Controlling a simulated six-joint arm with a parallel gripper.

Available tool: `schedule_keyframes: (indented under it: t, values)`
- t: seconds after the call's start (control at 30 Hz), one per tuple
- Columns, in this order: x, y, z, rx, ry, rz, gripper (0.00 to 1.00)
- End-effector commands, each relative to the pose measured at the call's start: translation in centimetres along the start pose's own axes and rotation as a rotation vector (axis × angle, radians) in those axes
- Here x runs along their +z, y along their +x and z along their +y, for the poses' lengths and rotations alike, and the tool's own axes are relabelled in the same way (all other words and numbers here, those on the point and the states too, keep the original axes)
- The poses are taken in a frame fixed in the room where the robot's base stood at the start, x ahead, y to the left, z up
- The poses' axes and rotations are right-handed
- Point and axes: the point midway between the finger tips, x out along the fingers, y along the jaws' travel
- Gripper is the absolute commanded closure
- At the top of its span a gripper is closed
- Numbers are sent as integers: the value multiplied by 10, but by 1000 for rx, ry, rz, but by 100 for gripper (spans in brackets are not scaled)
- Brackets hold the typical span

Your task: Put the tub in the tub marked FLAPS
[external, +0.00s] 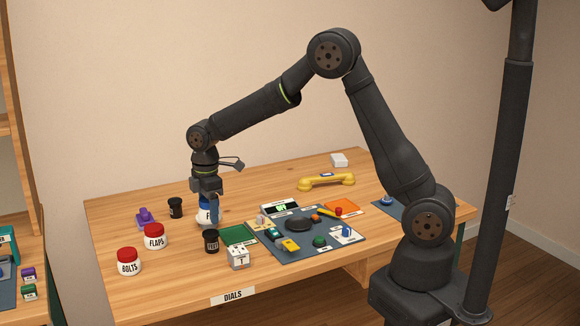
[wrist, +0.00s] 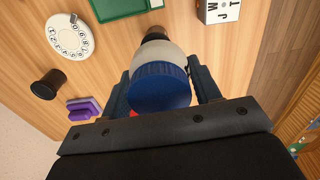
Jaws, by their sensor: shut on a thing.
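My gripper (external: 208,205) is shut on a white tub with a blue lid (wrist: 162,87), which shows between the fingers in the wrist view. In the external view the tub's white side (external: 204,216) shows a label starting with F, the rest hidden by my gripper. The tub marked FLAPS (external: 154,238) is white with a closed red lid and stands upright to the left of my gripper. A bit of red (wrist: 134,113) beneath my gripper in the wrist view may be a tub lid; most of it is hidden.
A red-lidded BOLTS tub (external: 129,262) stands front left. Black canisters (external: 175,208) (external: 211,241), a purple item (external: 145,217), a white lettered block (external: 238,257) and a green tray (external: 237,234) are nearby. A white dial (wrist: 71,36) lies beside them. A yellow handset (external: 326,181) lies behind.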

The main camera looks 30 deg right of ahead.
Motion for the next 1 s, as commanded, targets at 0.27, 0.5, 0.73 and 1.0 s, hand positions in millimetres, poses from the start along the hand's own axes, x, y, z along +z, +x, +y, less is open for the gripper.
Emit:
schedule_keyframes:
  t: [0.27,0.5,0.73,1.0]
  values:
    - [-2,-20,38,2,-22,2,68]
    - [-16,-47,95,1,-68,1,68]
    - [-20,-64,126,0,-99,0,68]
    - [-50,-50,127,-2,-110,-2,68]
